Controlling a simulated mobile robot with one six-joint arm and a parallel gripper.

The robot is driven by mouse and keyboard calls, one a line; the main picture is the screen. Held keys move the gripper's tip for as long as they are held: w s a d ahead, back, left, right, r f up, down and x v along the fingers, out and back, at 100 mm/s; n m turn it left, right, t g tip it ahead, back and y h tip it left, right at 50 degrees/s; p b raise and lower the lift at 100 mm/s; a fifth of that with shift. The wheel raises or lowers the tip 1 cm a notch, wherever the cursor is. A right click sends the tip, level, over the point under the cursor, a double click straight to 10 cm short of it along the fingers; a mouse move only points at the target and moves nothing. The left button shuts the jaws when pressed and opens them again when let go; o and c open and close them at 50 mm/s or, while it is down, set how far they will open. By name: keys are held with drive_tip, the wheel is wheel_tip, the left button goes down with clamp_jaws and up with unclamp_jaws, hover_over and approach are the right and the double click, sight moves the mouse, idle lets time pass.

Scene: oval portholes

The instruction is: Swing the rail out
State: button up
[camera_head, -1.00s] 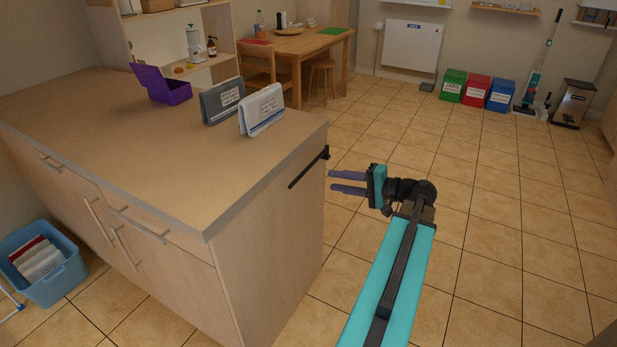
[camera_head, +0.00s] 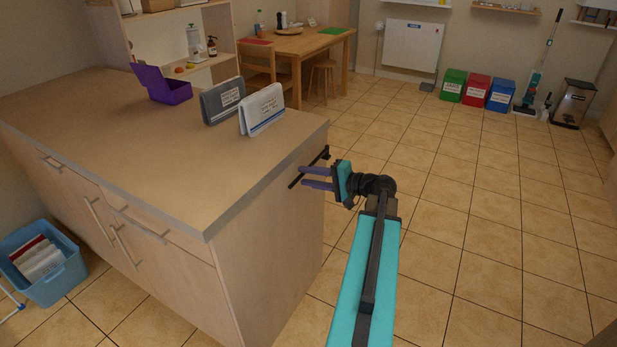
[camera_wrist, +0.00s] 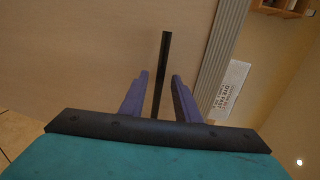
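The rail is a thin black bar (camera_head: 309,168) on the end panel of the wooden counter, just below the worktop edge. In the wrist view the rail (camera_wrist: 164,60) runs away from me between my two fingers. My gripper (camera_head: 305,177) is at the counter's end panel, with its purple fingers open, one above and one below the rail in the head view. In the wrist view, my gripper (camera_wrist: 160,85) shows a gap on both sides of the rail. Whether the fingers touch the panel I cannot tell.
The counter (camera_head: 120,150) fills the left side, with two folded cloths, a grey one (camera_head: 222,100) and a white one (camera_head: 262,109), standing near its right end. A purple box (camera_head: 165,86) is farther back. The tiled floor (camera_head: 460,220) to the right is clear.

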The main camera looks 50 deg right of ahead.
clamp_jaws()
drive_tip(key=shift+d, duration=0.15)
idle(0.4)
